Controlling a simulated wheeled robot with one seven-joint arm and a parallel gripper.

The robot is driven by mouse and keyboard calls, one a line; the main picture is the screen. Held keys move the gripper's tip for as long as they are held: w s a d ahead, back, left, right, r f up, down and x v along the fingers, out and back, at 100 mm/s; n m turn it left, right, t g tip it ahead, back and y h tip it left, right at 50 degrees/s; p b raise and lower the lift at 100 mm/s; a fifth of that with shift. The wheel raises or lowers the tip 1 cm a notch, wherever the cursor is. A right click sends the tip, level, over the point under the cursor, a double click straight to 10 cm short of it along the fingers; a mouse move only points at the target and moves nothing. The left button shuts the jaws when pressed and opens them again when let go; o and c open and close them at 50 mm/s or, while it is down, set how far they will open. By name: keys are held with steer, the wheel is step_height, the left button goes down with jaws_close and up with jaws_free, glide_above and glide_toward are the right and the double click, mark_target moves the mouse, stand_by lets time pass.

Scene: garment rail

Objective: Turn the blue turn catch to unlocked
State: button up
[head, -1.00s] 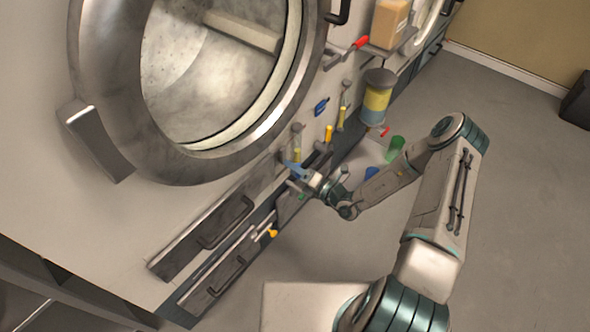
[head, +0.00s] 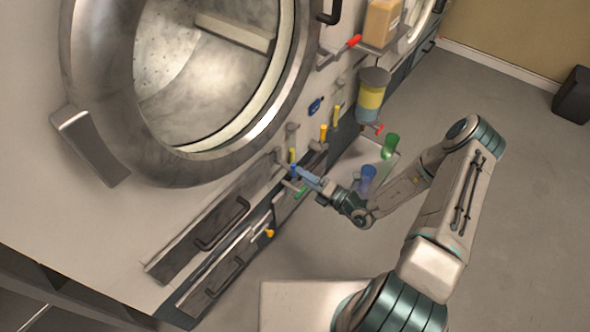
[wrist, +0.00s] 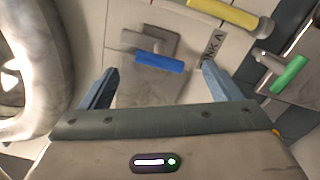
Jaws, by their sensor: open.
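The blue turn catch (wrist: 160,62) is a blue bar on a grey mount, fixed to the pale panel. In the wrist view its bar lies nearly crosswise, tilted slightly down to the right. In the head view the catch (head: 293,170) is small and close to my fingertips. My gripper (wrist: 158,70) is open, with one blue-grey finger to each side of the catch in the picture. Nothing is between the fingers that I can see being held. In the head view my gripper (head: 303,173) reaches the panel from the right; whether it touches cannot be told.
A green handle (wrist: 290,75) is to the right of the catch, and a yellow handle (wrist: 225,12) is above right. Drawers with dark handles (head: 223,223) lie below. A blue cup (head: 367,178) and green cup (head: 390,145) stand behind my arm.

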steer(key=v, duration=0.7)
steer(key=shift+s+d, duration=0.25)
steer(key=shift+d, duration=0.1)
steer(key=shift+r, duration=0.1)
steer(key=s+a+r+n+g+h+p, duration=0.1)
steer(key=s+r+n+g+p, duration=0.25)
steer(key=r+n+g, duration=0.55)
steer(key=s+a+r+n+g+h+p, duration=0.25)
steer(key=s+r+n+g, duration=0.2)
steer(key=r+n, duration=0.85)
steer(key=s+d+r+n+t+h+p, duration=0.1)
steer(key=s+d+r+n+h+p, duration=0.1)
steer(key=r+n, duration=0.3)
steer(key=s+d+r+n+t+h+p, duration=0.2)
steer(key=r+n+h, duration=0.3)
steer(key=r, duration=0.5)
steer(key=s+d+r+n+t+h+p, duration=0.2)
steer(key=s+d+r+n+h+p, duration=0.1)
steer(key=r+n, duration=0.4)
steer(key=shift+s+d+r+h, duration=0.35)
steer(key=shift+s+d+r, duration=0.1)
steer(key=shift+s+r, duration=0.3)
